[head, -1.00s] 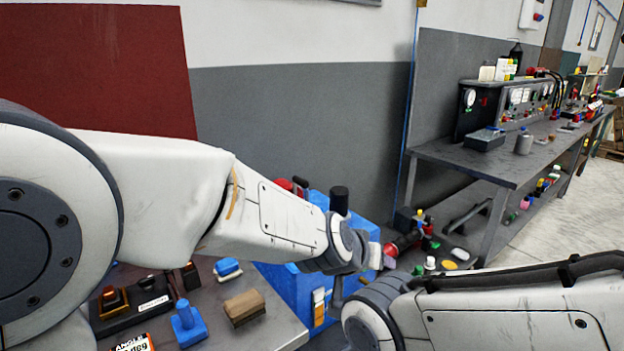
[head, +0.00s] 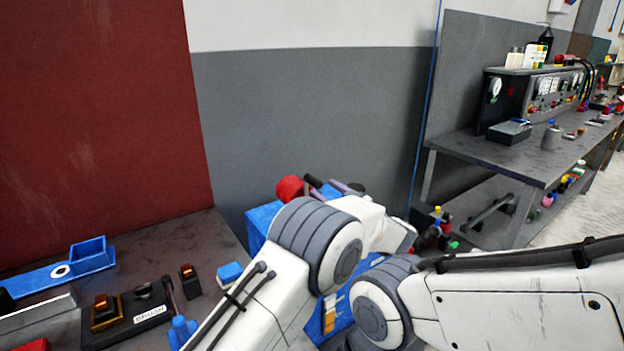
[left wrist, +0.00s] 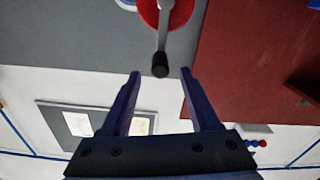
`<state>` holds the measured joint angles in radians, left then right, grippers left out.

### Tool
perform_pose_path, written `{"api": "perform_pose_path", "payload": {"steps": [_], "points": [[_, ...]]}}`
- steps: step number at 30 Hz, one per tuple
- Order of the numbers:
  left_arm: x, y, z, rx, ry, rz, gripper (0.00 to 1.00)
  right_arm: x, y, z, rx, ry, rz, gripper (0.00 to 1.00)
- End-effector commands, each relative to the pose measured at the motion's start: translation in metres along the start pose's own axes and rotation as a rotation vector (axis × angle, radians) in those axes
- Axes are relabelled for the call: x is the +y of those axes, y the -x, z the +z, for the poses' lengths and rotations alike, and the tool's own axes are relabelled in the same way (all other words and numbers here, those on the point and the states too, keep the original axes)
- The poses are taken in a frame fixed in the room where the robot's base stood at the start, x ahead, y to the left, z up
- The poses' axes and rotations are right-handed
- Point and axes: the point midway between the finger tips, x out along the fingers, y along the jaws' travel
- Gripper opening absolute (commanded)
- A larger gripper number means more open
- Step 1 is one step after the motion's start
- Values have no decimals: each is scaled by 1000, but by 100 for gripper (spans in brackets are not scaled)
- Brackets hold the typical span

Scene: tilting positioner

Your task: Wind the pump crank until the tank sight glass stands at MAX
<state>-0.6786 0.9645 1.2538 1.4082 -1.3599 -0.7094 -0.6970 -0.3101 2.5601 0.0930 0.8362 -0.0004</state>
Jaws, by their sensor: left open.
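The blue pump and tank unit (head: 262,222) stands beyond the near bench, largely hidden by my left arm. A red round part (head: 290,188) shows on top of it. A pale and yellow strip (head: 329,312), perhaps the sight glass, is on its front; its level is unreadable. In the left wrist view, a grey crank arm (left wrist: 163,30) crosses a red disc (left wrist: 150,12) and ends in a black knob (left wrist: 160,66). My left gripper (left wrist: 160,74) is open, with the knob seen between its fingertips; contact cannot be told. In the head view the gripper (head: 343,187) is mostly hidden behind my arm.
The near bench (head: 215,238) carries a blue bracket (head: 85,262), a black switch box (head: 140,312) and small blue blocks. At right, a long workbench (head: 490,160) holds a gauge panel (head: 530,95). A wall stands behind the pump. My other arm crosses the lower right.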

Motion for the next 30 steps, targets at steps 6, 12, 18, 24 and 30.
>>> {"api": "perform_pose_path", "payload": {"steps": [6,12,18,24,30], "points": [[-1,-42,-2,0,-1,-3,62,-1,12,-1,0,0,0,50],[-2,-63,-1,0,-1,-1,62,-1,17,-1,0,0,0,50],[-3,-69,-1,1,0,-2,62,-1,17,-1,0,0,0,50],[-2,-68,-1,1,0,-2,43,-1,17,-1,0,0,0,50],[-2,-68,-1,0,0,-2,0,-1,17,-1,0,0,0,50]]}}
